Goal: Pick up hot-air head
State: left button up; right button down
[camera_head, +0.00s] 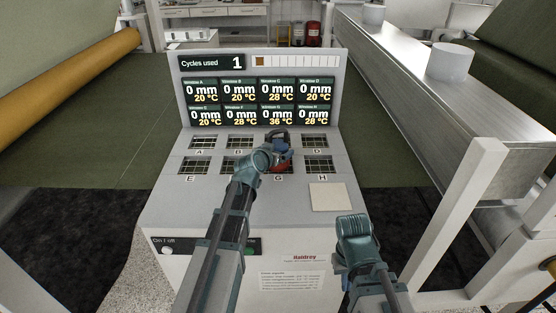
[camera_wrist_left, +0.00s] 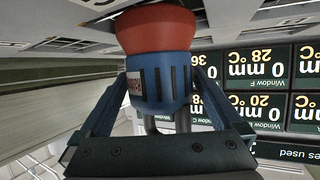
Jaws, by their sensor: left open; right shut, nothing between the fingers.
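The hot-air head is a blue body with slots and a red flared end. In the left wrist view the hot-air head (camera_wrist_left: 160,65) fills the upper middle, its red end away from my gripper. In the head view the hot-air head (camera_head: 281,149) is partly hidden by my left gripper (camera_head: 277,141), over the panel around windows C and G. My left gripper (camera_wrist_left: 155,100) is open, with one finger on each side of the blue body. Whether the fingers touch it I cannot tell. My right gripper (camera_head: 350,262) is low on the right, shut and empty, away from the head.
The grey machine (camera_head: 180,215) has windows lettered A to H and a display (camera_head: 260,90) reading "Cycles used 1". A pale square plate (camera_head: 327,197) lies at its right. A white post (camera_head: 450,220) and a metal beam (camera_head: 430,100) stand to the right.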

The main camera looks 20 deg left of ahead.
pick_arm(q)
jog(key=shift+w+f, duration=0.15)
jog(key=shift+w, duration=0.15)
jog(key=shift+s, duration=0.1)
grip_shut()
dwell(0.4)
